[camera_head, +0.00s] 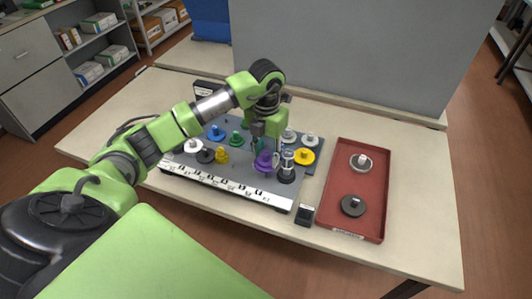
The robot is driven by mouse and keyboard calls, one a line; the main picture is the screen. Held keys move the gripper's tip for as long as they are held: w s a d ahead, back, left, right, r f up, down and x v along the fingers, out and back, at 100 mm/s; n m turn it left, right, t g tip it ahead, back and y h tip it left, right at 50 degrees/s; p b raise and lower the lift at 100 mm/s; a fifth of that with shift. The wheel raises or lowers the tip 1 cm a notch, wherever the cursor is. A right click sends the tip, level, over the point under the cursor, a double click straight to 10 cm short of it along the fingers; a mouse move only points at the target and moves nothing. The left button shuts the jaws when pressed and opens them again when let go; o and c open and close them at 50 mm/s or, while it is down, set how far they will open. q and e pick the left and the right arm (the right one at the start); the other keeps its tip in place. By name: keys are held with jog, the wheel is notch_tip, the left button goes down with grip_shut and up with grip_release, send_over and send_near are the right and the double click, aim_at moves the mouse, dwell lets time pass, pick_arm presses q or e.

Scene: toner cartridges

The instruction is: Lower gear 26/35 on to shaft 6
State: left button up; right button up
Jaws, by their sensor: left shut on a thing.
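My left gripper (267,143) reaches down over the grey gear board (236,181). It is shut on a gear, which appears to be the purple gear (264,163) just below its fingertips. Whether the purple gear touches the board or a shaft is hard to tell. Right beside it stands a black gear (287,176) with a pale upright shaft. I cannot read gear or shaft numbers, so shaft 6 and gear 26/35 cannot be identified by label. My right gripper is not in view.
Blue (216,133), green (236,139), white (193,147) and yellow gears (305,157) stand around on the board. A red tray (336,184) at right holds a grey-white gear (361,162) and a dark gear (353,206). A small black box (304,215) stands between.

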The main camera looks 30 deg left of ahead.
aim_at(266, 164)
pick_arm(q)
jog(key=shift+s, duration=0.1)
dwell(0.7)
jog(key=shift+f+b, duration=1.55)
jog(key=shift+f, duration=0.3)
jog(key=shift+f+b, duration=0.35)
dwell(0.7)
jog(key=shift+f+b, duration=0.75)
jog(key=shift+f, duration=0.2)
